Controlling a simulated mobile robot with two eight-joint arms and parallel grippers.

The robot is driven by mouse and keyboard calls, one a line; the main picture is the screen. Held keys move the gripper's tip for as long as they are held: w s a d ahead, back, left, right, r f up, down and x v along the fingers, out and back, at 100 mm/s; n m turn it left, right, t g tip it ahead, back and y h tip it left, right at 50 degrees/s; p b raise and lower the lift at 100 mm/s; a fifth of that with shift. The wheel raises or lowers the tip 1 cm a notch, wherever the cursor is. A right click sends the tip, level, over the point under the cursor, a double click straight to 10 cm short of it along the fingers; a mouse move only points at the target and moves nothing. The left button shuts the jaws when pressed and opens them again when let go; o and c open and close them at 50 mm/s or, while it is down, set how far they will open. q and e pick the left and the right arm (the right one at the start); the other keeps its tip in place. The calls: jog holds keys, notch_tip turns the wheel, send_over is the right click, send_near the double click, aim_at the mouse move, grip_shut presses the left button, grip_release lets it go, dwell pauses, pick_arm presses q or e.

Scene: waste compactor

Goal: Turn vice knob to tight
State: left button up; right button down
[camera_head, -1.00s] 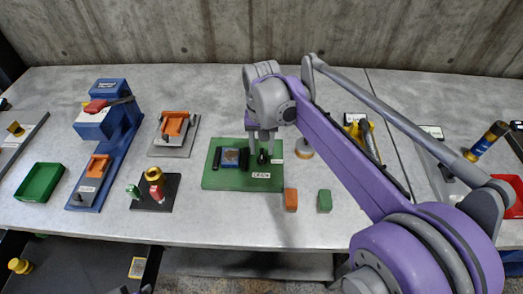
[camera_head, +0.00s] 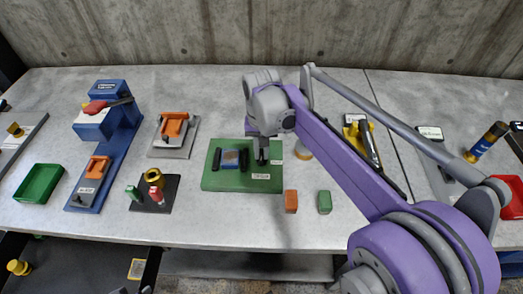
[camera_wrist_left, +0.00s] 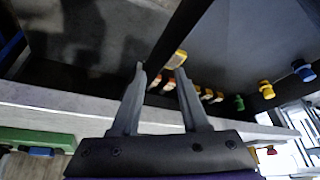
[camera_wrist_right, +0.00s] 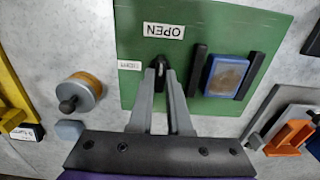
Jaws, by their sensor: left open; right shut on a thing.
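The vice is a green plate (camera_head: 215,183) near the middle of the bench, with a blue block (camera_head: 231,158) between two black jaws. Its black knob (camera_head: 262,158) stands to the right of the block, partly hidden. My right gripper (camera_wrist_right: 166,70) is shut on the knob from above. My left gripper (camera_wrist_left: 160,72) is open and empty, away from the vice, by the bench's front edge.
A black stand (camera_head: 150,200) and blue machine (camera_head: 115,140) are left. The front bench strip is clear.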

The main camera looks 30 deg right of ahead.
jog(key=shift+n, duration=0.4)
jog(key=n+p, duration=0.1)
jog(key=n, duration=0.2)
jog(key=shift+r+n, duration=0.1)
jog(key=shift+n, duration=0.3)
jog(key=n+p, duration=0.1)
jog(key=n, duration=0.8)
jog(key=shift+p, duration=0.4)
jog(key=shift+n, duration=2.3)
jog(key=c, duration=0.9)
grip_release()
jog(key=shift+o, duration=0.2)
